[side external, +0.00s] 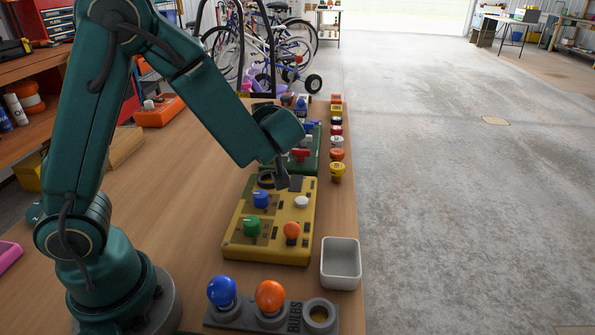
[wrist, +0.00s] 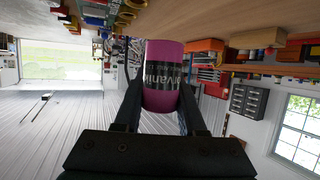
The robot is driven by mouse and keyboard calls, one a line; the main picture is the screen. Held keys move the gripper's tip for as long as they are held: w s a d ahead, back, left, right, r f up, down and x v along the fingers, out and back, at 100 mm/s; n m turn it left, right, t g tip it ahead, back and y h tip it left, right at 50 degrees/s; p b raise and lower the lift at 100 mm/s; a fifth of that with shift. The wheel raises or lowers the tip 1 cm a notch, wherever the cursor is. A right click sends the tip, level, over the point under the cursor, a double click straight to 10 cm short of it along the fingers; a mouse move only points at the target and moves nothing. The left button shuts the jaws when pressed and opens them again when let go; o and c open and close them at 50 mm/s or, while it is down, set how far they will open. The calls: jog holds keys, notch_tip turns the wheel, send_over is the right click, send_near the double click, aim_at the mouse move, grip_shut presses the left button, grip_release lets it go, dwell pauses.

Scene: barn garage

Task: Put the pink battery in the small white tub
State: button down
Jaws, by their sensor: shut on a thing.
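In the side external view my gripper (side external: 282,180) is over the far part of the yellow control box, and I cannot make out the battery there. The small white tub (side external: 341,270) stands at the table's right edge, nearer the camera than my gripper and to its right. Its visible inside looks empty.
The yellow box (side external: 270,245) carries blue, green, orange and white knobs. A grey bulb holder (side external: 245,316) with blue and orange bulbs lies in front. A green box (side external: 312,160) and a row of small jars (side external: 337,155) stand behind. The table's left middle is clear.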

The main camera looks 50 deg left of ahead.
jog(key=s+a+f+n+g, duration=0.2)
jog(key=s+a+f, duration=0.1)
jog(key=a, duration=0.3)
jog(key=s+a+f+n+g, duration=0.2)
jog(key=s+a+f+g, duration=0.1)
jog(key=s+a, duration=0.2)
jog(key=s+a+f+n+g, duration=0.2)
jog(key=s+a+f, duration=0.1)
jog(key=s+a, duration=0.2)
jog(key=shift+a+f+y, duration=0.15)
jog(key=shift+a+y, duration=0.15)
jog(key=shift+a, duration=0.55)
jog(key=shift+f, duration=2.35)
jog(key=shift+f, duration=0.1)
jog(key=shift+c, duration=2.4)
grip_release()
